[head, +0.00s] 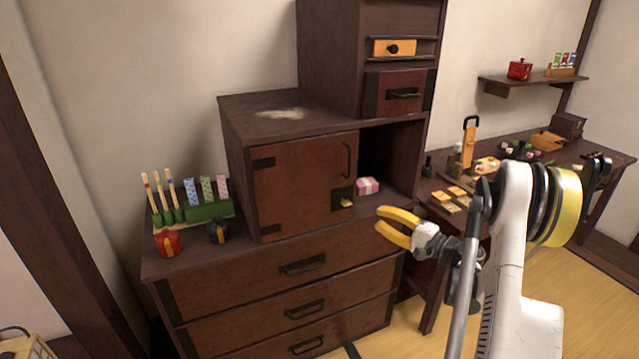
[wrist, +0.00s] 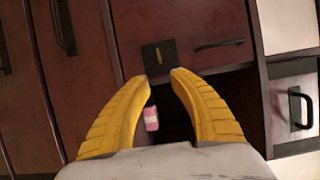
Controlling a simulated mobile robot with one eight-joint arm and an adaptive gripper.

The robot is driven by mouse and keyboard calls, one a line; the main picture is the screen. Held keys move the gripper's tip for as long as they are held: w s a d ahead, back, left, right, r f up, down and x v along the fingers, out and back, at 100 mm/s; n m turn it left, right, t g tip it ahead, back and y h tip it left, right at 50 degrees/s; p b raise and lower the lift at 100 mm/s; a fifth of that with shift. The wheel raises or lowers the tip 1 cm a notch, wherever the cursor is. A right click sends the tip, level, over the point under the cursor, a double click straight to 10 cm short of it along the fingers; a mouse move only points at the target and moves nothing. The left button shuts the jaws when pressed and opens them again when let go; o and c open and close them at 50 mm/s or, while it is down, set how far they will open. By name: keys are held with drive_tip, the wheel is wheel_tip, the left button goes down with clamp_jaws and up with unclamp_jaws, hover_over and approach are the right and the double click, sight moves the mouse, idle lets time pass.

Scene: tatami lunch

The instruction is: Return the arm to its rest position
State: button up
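My gripper (head: 384,219) has yellow fingers and is open and empty. In the head view it hangs in the air in front of the dark wooden chest, right of the closed cabinet door (head: 300,185). It also shows in the wrist view (wrist: 162,75), its two fingers apart with nothing between them. My white arm reaches up from the lower right of the head view. A pink wrapped bundle (head: 368,186) lies at the open compartment beside the door, and it shows just past the fingers in the wrist view (wrist: 151,118).
The stepped chest (head: 290,270) has drawers with black handles close below my gripper. A green stand (head: 208,212) with sticks and cards sits on its left top. A side table (head: 590,160) holds food and boxes at right. A small wall shelf (head: 530,80) bears a red pot (head: 519,70).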

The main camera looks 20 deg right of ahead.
drive_tip(key=s+a+r+n+g+h, duration=0.1)
drive_tip(key=s+a+r+n+g, duration=0.15)
drive_tip(key=a, duration=0.45)
drive_tip(key=s+a+r+n+g, duration=0.2)
drive_tip(key=a+r, duration=0.1)
drive_tip(key=a, duration=0.5)
drive_tip(key=s+a+r+n+g+h, duration=0.1)
drive_tip(key=s+a+r+n+g, duration=0.15)
drive_tip(key=a, duration=0.45)
drive_tip(key=s+a+n+g+h, duration=0.1)
drive_tip(key=s+a+n+h, duration=0.1)
drive_tip(key=s, duration=0.8)
drive_tip(key=s+a+n+g+h, duration=0.1)
drive_tip(key=s+a+n+h, duration=0.2)
drive_tip(key=s, duration=0.8)
drive_tip(key=shift+s+a+r+n, duration=0.15)
drive_tip(key=shift+a+r+n, duration=0.15)
drive_tip(key=shift+n, duration=0.3)
